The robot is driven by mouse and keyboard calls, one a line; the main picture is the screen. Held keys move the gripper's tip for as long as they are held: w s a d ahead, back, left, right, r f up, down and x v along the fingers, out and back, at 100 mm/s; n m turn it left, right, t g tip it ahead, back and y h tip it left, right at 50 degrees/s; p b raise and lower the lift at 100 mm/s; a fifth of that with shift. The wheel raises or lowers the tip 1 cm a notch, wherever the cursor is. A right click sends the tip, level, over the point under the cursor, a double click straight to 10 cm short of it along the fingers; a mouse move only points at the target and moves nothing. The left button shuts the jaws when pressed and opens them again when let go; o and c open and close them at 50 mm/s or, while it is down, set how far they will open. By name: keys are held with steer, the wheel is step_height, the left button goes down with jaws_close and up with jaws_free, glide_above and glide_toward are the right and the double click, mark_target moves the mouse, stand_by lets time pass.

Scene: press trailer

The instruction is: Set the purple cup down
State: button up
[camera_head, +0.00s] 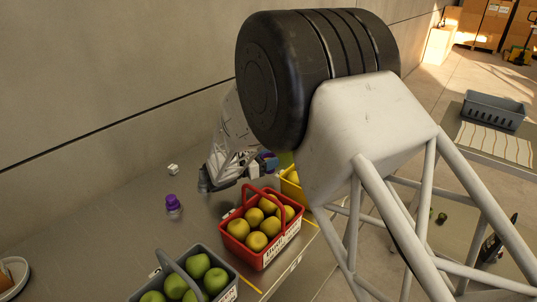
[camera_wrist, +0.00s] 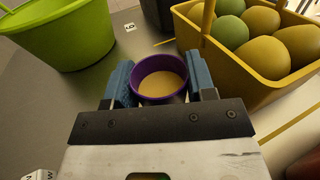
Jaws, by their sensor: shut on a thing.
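The purple cup (camera_wrist: 160,88) shows in the wrist view, upright with its round rim facing the camera and a tan inside. My gripper (camera_wrist: 160,78) is shut on it, with one blue finger on each side. The cup's base is hidden, so I cannot tell whether it touches the grey table (camera_wrist: 75,105). In the head view my own arm blocks most of the area around the gripper, and I cannot make out the cup there.
A yellow basket of fruit (camera_wrist: 262,75) stands close right of the cup; a green bucket (camera_wrist: 72,45) stands left. Small white cubes lie near. In the head view are a red basket (camera_head: 262,258), a grey basket (camera_head: 228,294) and a purple-topped item (camera_head: 172,202). Left tabletop is mostly clear.

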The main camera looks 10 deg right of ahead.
steer(key=shift+f, duration=1.25)
steer(key=shift+f, duration=0.6)
steer(key=o, duration=1)
steer(key=shift+o, duration=0.2)
steer(key=shift+v, duration=3.95)
